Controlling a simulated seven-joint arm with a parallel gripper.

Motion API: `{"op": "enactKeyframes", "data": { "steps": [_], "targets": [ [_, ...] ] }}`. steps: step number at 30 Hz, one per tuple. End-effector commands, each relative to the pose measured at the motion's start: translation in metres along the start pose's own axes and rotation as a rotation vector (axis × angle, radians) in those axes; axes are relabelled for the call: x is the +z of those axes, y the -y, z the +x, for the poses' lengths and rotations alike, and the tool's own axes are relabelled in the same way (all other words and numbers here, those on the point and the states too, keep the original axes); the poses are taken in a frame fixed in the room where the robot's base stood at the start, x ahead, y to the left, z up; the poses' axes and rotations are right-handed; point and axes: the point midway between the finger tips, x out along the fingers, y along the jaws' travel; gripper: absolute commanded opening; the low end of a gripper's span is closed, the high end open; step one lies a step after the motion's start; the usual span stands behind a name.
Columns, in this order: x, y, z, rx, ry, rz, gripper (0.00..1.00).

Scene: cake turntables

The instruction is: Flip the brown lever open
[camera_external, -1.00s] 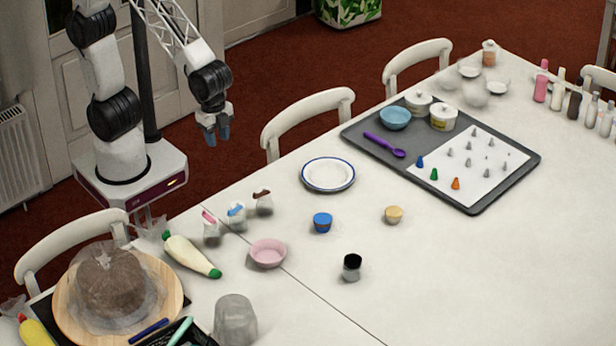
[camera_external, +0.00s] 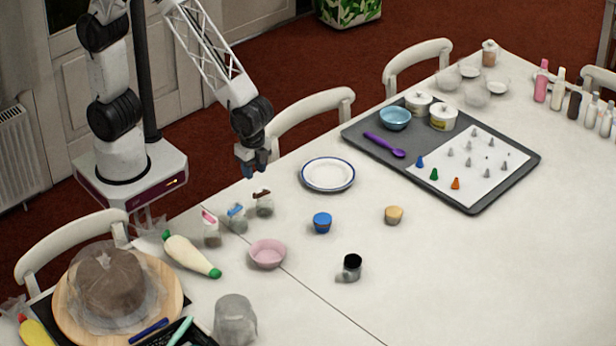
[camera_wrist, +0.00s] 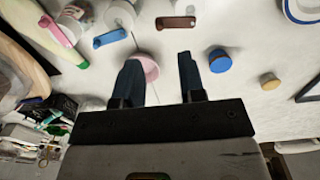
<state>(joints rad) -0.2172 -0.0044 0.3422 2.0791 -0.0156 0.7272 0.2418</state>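The brown lever (camera_external: 262,194) sits on top of a small clear jar (camera_external: 264,209), the rightmost of three in a row on the table. It also shows near the top middle of the wrist view (camera_wrist: 175,22). Beside it are a blue lever (camera_external: 236,210) and a pink lever (camera_external: 209,216) on similar jars. My gripper (camera_external: 254,171) is above and behind the brown lever, apart from it. In the wrist view my gripper (camera_wrist: 159,60) has its two dark fingers spread with nothing held, and the lever lies beyond the fingertips.
A chair back (camera_external: 300,113) stands behind the table edge near my arm.

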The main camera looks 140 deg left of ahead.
Motion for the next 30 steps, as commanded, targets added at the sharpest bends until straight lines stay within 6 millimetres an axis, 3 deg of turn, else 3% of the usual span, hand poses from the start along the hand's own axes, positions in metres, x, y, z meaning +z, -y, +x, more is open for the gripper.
{"op": "enactKeyframes", "data": {
  "steps": [11, 24, 30],
  "targets": [
    [0.000, 0.000, 0.013, 0.000, 0.002, 0.000, 0.37],
    [0.001, 0.000, 0.064, 0.000, 0.002, 0.000, 0.37],
    [0.000, 0.000, 0.075, 0.000, 0.000, 0.000, 0.37]
  ]
}}
